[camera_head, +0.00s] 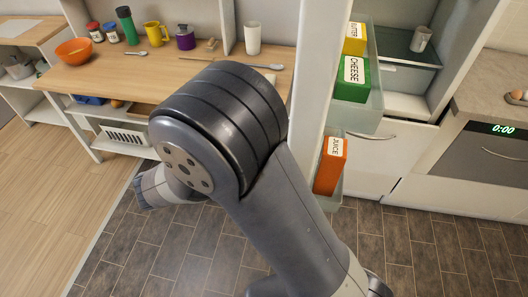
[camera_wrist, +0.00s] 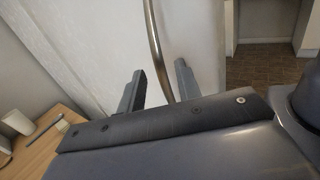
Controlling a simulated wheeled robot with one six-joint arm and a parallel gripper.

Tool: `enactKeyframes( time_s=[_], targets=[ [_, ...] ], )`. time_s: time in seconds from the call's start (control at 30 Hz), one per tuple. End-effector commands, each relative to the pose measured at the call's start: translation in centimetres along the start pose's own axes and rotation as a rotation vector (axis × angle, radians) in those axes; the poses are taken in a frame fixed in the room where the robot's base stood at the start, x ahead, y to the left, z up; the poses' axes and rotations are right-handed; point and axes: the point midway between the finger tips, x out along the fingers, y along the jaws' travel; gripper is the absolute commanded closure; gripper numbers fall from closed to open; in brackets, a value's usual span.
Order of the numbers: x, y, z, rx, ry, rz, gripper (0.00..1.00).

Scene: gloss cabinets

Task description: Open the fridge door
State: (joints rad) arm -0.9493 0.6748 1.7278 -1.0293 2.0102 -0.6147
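The fridge door (camera_head: 318,75) stands open in the head view, its edge toward me and its inner shelves facing right. The fridge interior (camera_head: 405,78) is exposed to the right of it. In the wrist view, the door's white outer face (camera_wrist: 203,28) fills the middle, with a curved metal handle (camera_wrist: 154,45) on it. My gripper (camera_wrist: 160,85) is open, with the handle running down between its two separated fingers. I cannot tell whether either finger touches the handle. In the head view my arm hides the gripper and handle.
Door shelves hold a yellow butter box (camera_head: 355,40), a green cheese box (camera_head: 351,78) and an orange juice box (camera_head: 330,165). A wooden counter (camera_head: 120,75) with a bowl, mugs and bottles lies left of the door. The tiled floor (camera_head: 420,245) in front is clear.

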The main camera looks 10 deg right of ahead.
Motion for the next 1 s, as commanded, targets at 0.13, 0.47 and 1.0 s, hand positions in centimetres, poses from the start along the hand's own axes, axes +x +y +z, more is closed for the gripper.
enactKeyframes(
  time_s=[0.13, 0.47, 1.0],
  targets=[
    [-1.5, 0.0, 0.8, -0.003, -0.002, 0.001, 0.67],
    [-3.7, 0.0, 0.4, 0.0, -0.002, 0.001, 0.67],
    [-4.0, 0.0, 0.1, 0.001, 0.0, -0.001, 0.67]
  ],
)
